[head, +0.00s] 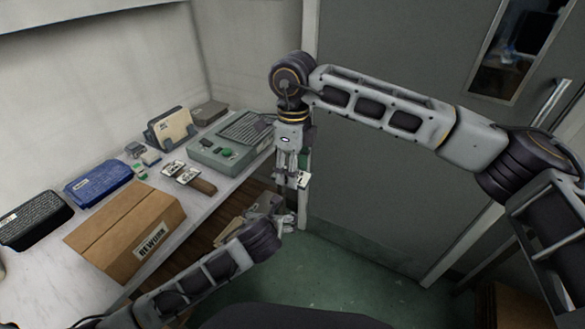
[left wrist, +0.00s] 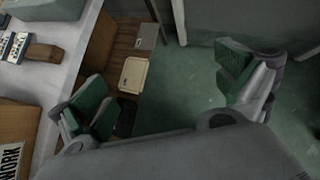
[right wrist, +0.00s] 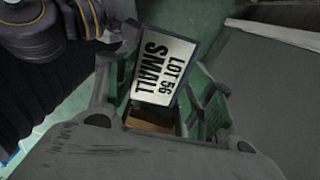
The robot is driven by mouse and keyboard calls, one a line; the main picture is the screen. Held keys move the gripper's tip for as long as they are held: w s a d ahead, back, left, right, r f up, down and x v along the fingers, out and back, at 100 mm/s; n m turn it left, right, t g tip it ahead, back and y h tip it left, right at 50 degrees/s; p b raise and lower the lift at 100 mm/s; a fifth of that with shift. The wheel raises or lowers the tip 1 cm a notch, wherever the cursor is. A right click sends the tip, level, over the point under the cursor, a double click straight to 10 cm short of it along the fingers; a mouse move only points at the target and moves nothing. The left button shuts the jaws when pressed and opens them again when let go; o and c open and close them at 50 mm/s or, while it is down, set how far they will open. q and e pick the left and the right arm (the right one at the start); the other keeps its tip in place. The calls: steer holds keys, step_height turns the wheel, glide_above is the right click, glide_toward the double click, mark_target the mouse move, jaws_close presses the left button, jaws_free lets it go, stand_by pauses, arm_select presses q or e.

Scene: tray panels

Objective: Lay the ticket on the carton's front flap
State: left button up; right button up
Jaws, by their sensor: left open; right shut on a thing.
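The ticket (right wrist: 165,66) is a small white card reading "LOT 56 SMALL". My right gripper (head: 296,174) is shut on it, beyond the table's edge; the ticket also shows in the head view (head: 304,180). The carton (head: 112,217) is a brown box on the table at the left, with a "REWORK" label on its front side. The front flap cannot be told apart from the rest of the carton. My left gripper (left wrist: 172,95) is open and empty, off the table below the right gripper and to the right of the carton.
The table (head: 222,187) also holds a grey-green device (head: 222,150), two wooden-handled pieces (head: 195,180), a card stand (head: 170,128), a blue box (head: 98,184) and a black box (head: 36,222). Shelves show under the table. A grey door (head: 385,185) stands at the right.

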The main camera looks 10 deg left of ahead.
arm_select(q)
steer(key=s+a+f+n+g, duration=0.1)
steer(key=a+f+n, duration=0.35)
steer(key=f, duration=0.75)
steer(key=s+a+f+n+g, duration=0.15)
steer(key=a+f+n, duration=0.35)
steer(key=f, duration=0.7)
steer(key=s+a+f+n+g, duration=0.1)
steer(key=a+f+n+g, duration=0.15)
steer(key=f+n, duration=0.7)
steer(key=s+a+f+n+g, duration=0.1)
steer(key=s+f+n, duration=0.3)
steer(key=s+f, duration=0.4)
steer(key=s+a+f+n+g, duration=0.1)
steer(key=s+a+f+n, duration=0.3)
steer(key=s+f, duration=0.5)
steer(key=s+a+f+n, duration=0.3)
steer(key=s+f+n, duration=0.2)
steer(key=s, duration=1.4)
step_height(320, 180, down, 4)
steer(key=shift+s+r+n+g, duration=0.25)
steer(key=shift+n+g, duration=0.15)
steer(key=shift+a, duration=0.1)
